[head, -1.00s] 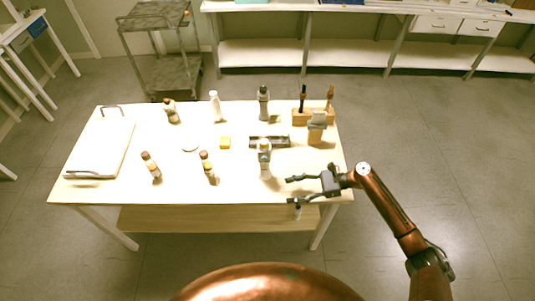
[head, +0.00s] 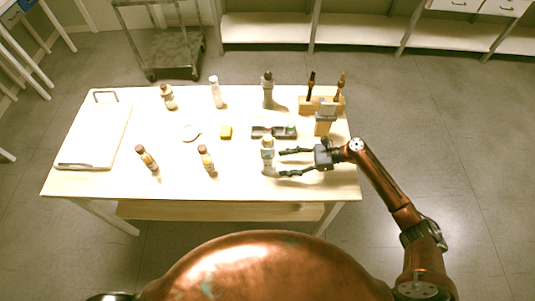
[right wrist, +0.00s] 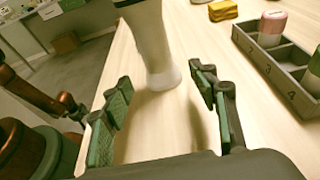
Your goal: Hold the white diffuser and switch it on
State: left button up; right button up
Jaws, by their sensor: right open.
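The white diffuser (head: 267,155), a slim upright bottle shape with a greyish top, stands near the front right of the table. In the right wrist view the white diffuser (right wrist: 155,45) stands just beyond the fingertips, its dark band cut by the top edge. My right gripper (head: 282,162) is open and level, its fingers pointing left at the diffuser. In the right wrist view the right gripper (right wrist: 160,85) has the diffuser's base ahead of the gap, apart from both pads. My left gripper is not clearly in view.
A compartment tray (head: 262,132) with small items lies behind the diffuser. A wooden tool holder (head: 308,106) stands at the back right. Several bottles, a yellow block (head: 226,131) and a white board (head: 97,135) share the table (head: 230,185). The front right strip is clear.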

aim_at(271, 165)
jog(key=x, duration=0.2)
jog(key=shift+a+f, duration=0.1)
jog(key=shift+a, duration=0.25)
jog(key=x, duration=0.2)
jog(key=shift+a+p, duration=0.3)
jog(key=shift+p, duration=0.05)
jog(key=shift+a+f, duration=0.15)
jog(key=shift+a, duration=0.25)
pick_arm(q)
jog(key=shift+w+r, duration=0.25)
jog(key=shift+w, duration=0.6)
pick_arm(e)
jog(key=shift+c, duration=0.3)
pick_arm(q)
jog(key=shift+c, duration=0.2)
pick_arm(e)
jog(key=c, duration=0.8)
pick_arm(q)
jog(key=shift+w, duration=0.15)
grip_shut()
